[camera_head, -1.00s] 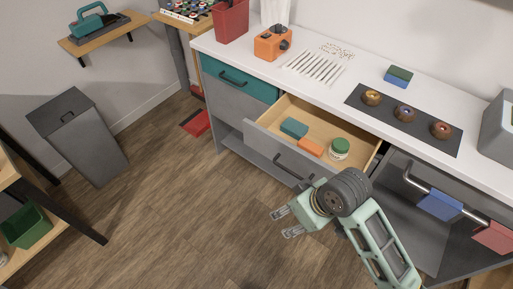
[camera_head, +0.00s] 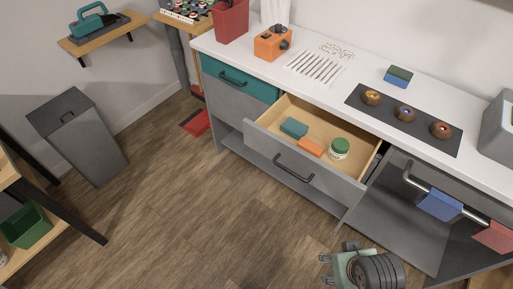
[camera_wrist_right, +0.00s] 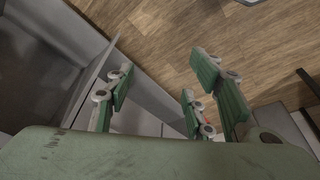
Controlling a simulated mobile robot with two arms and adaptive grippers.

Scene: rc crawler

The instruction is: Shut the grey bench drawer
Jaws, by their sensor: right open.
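The grey bench drawer (camera_head: 262,141) is pulled out from under the white worktop, with its light wooden inside showing. Its dark bar handle (camera_head: 293,168) is on the grey front. Inside lie a teal block (camera_head: 294,128), an orange block (camera_head: 310,147) and a jar with a green lid (camera_head: 339,148). My right gripper (camera_head: 326,269) is at the bottom edge of the head view, apart from the drawer and in front of it to the lower right. It is open and empty; its fingers also show spread in the wrist view (camera_wrist_right: 160,82). My left gripper is not in view.
A closed teal drawer (camera_head: 240,80) is left of the open one. A rail with a blue cloth (camera_head: 440,205) and a red cloth (camera_head: 493,237) is to the right. A grey bin (camera_head: 78,135) stands at the left. The wooden floor before the drawer is clear.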

